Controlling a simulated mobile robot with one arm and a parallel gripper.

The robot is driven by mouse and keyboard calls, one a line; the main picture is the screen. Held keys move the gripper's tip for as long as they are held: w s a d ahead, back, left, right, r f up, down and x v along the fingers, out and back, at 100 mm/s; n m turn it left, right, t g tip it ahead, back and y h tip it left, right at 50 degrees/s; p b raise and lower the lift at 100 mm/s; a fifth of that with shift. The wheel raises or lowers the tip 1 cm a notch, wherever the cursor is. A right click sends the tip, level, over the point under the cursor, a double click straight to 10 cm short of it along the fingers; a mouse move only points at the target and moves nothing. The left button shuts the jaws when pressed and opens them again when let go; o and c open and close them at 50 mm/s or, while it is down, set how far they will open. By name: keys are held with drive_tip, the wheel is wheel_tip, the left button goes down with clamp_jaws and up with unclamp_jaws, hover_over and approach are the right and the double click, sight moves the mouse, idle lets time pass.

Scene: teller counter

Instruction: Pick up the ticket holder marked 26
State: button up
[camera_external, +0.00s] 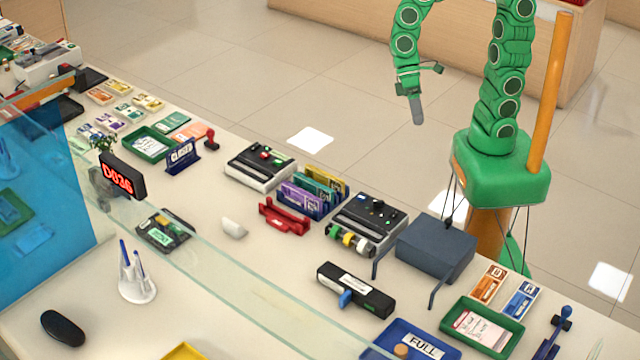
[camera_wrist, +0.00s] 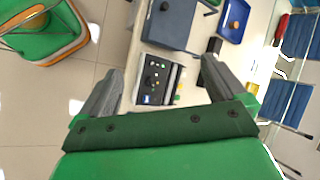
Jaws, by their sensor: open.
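Several coloured ticket holders, purple (camera_external: 301,197), teal (camera_external: 318,185) and yellow (camera_external: 334,178), stand upright side by side in a dark blue rack (camera_external: 325,211) at the middle of the counter. Their numbers are too small to read, so I cannot tell which is marked 26. My gripper (camera_external: 416,108) hangs in the air beyond the counter's far edge, above the floor and away from the rack. In the wrist view my gripper (camera_wrist: 160,76) has its two fingers wide apart with nothing held. The rack is not clearly seen there.
A red holder (camera_external: 284,217) lies before the rack. Black-topped machines flank it, left (camera_external: 260,166) and right (camera_external: 366,219); one machine (camera_wrist: 158,82) shows between my fingers. A dark blue box (camera_external: 435,247) stands further right. A glass screen (camera_external: 230,281) runs along the near side.

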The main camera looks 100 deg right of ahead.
sight(232, 222)
drive_tip(key=w+a+f+m+t+y, duration=0.15)
drive_tip(key=w+a+m, duration=0.25)
drive_tip(key=w, duration=0.5)
drive_tip(key=w+a+f+m+t+y, duration=0.1)
drive_tip(key=w+a+m+y, duration=0.25)
drive_tip(key=w, duration=0.65)
drive_tip(key=w+a+f+m+t+y, duration=0.1)
drive_tip(key=w+a+m+t+y, duration=0.2)
drive_tip(key=w, duration=0.6)
drive_tip(key=w+d+f+m+t+h, duration=0.1)
drive_tip(key=w+d+f+m, duration=0.2)
drive_tip(key=w+f, duration=0.3)
drive_tip(key=w+d+f+m+t+h, duration=0.2)
drive_tip(key=w+f+m, duration=0.4)
drive_tip(key=f, duration=0.3)
drive_tip(key=w+d+f+m+t+h, duration=0.2)
drive_tip(key=w+d+f+m, duration=0.2)
drive_tip(key=w+f, duration=0.3)
drive_tip(key=shift+w+f, duration=0.25)
drive_tip(key=shift+w, duration=0.5)
drive_tip(key=shift+x, duration=3.85)
drive_tip(key=shift+w+r, duration=0.15)
drive_tip(key=c, duration=1.1)
drive_tip(key=shift+o, duration=0.2)
